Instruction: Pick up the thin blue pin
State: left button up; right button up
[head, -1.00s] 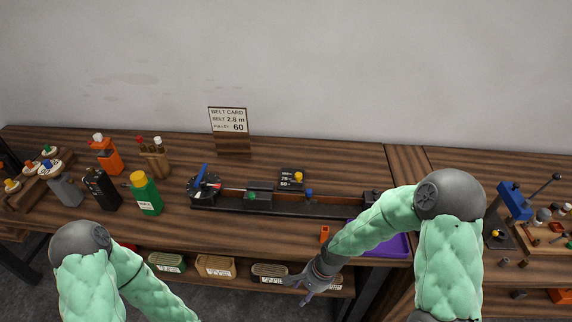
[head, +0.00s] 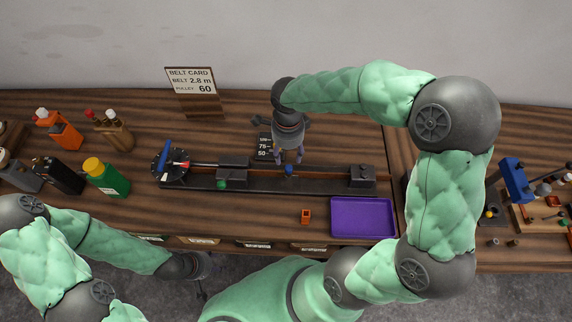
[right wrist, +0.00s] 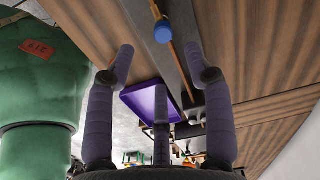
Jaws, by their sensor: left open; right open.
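A small blue-headed pin (head: 289,170) stands on the long black track of the belt device (head: 330,181). Its round blue head also shows in the right wrist view (right wrist: 163,31), just beyond the spread fingers. My right gripper (head: 289,158) is open and empty, pointing down over the track close to the pin. In the right wrist view, my right gripper (right wrist: 158,60) has its fingers apart and nothing between them. How much height separates them from the pin is hard to tell. My left gripper (head: 205,290) is low in front of the bench, away from the pin.
A dial with a blue lever (head: 166,155) is at the track's left end. A purple tray (head: 362,218) and a small orange block (head: 306,216) lie in front. Bottles, including a green one (head: 106,178), stand left. The belt card (head: 192,84) stands behind.

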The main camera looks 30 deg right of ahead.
aim_at(288, 167)
jog(key=f, duration=0.4)
jog(key=f+b, duration=0.1)
jog(key=f, duration=0.3)
jog(key=shift+w+d+f, duration=0.1)
jog(key=shift+d+f, duration=0.05)
jog(key=shift+d, duration=0.05)
grip_shut()
